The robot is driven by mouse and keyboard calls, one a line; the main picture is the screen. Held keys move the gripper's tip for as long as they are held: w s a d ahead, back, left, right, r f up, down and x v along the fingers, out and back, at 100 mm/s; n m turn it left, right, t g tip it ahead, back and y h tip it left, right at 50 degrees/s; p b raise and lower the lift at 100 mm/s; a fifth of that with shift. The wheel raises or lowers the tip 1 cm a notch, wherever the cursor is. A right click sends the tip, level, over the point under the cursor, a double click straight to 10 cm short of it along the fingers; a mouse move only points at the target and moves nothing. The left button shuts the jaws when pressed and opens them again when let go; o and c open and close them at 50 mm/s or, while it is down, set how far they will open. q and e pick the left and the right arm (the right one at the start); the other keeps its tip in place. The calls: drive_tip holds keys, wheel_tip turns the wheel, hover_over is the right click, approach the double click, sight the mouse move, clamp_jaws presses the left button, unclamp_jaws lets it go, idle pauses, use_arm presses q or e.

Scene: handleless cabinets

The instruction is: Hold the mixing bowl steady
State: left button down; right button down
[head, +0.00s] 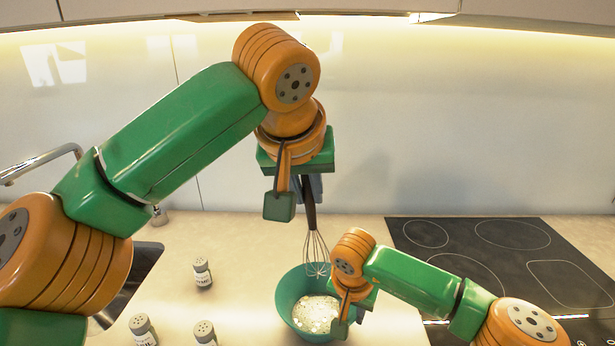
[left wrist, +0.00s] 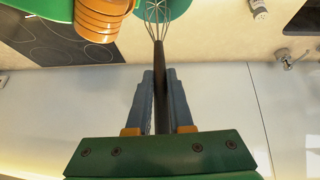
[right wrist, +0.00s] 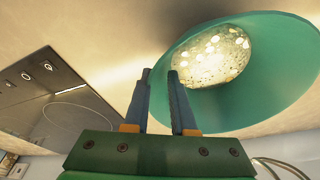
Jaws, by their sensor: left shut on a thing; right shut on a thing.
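The mixing bowl (head: 287,296) is green, upright on the counter and holds a pale, lumpy mixture (head: 315,314). My right gripper (right wrist: 160,78) is at the bowl's right side, shut on its rim; in the head view its fingertips are mostly hidden by its own wrist. The bowl's green wall (right wrist: 285,75) fills the right of the right wrist view. My left gripper (left wrist: 160,75) is shut on the dark handle of a whisk (head: 316,250). The whisk hangs upright, its wire end overlapping the bowl's far part in the head view; I cannot tell whether it touches.
A black cooktop (head: 480,245) lies right of the bowl. Several shakers (head: 202,272) stand left of the bowl. A sink (head: 135,275) with a faucet (head: 45,162) is at the left. Cabinets hang above. The counter behind the bowl is mostly clear.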

sight(311, 260)
use_arm(q)
drive_tip(key=shift+w+d+f, duration=0.1)
drive_tip(key=shift+w+f, duration=0.05)
drive_tip(key=shift+f, duration=2.95)
drive_tip(key=shift+w+d+f, duration=0.1)
drive_tip(key=shift+w+f, duration=0.05)
drive_tip(key=shift+f, duration=2.95)
drive_tip(key=shift+f, duration=0.8)
drive_tip(key=shift+r, duration=0.15)
drive_tip(key=shift+d, duration=0.1)
